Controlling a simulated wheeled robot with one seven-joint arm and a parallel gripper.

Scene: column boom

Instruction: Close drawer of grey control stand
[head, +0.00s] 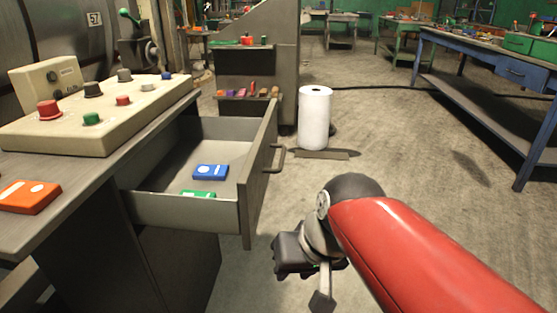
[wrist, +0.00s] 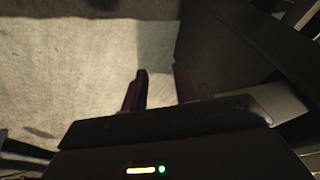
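The grey control stand (head: 75,235) is at the left in the head view. Its drawer (head: 150,207) is pulled well out to the right. The drawer front (head: 258,180) carries a dark bar handle (head: 277,158) on its outer face. A blue box (head: 210,172) and a green box (head: 198,194) lie inside the drawer. My gripper (head: 322,300) is to the right of the drawer front and lower in the picture, apart from the handle. In the wrist view, my gripper's two fingers (wrist: 160,88) stand apart with nothing between them, over bare floor. The handle is not clear there.
A cream control panel (head: 110,118) with several knobs and an orange box (head: 30,197) sit on the stand's top. A white roll (head: 314,118) stands on the floor behind the drawer. A blue workbench (head: 490,85) is at the right.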

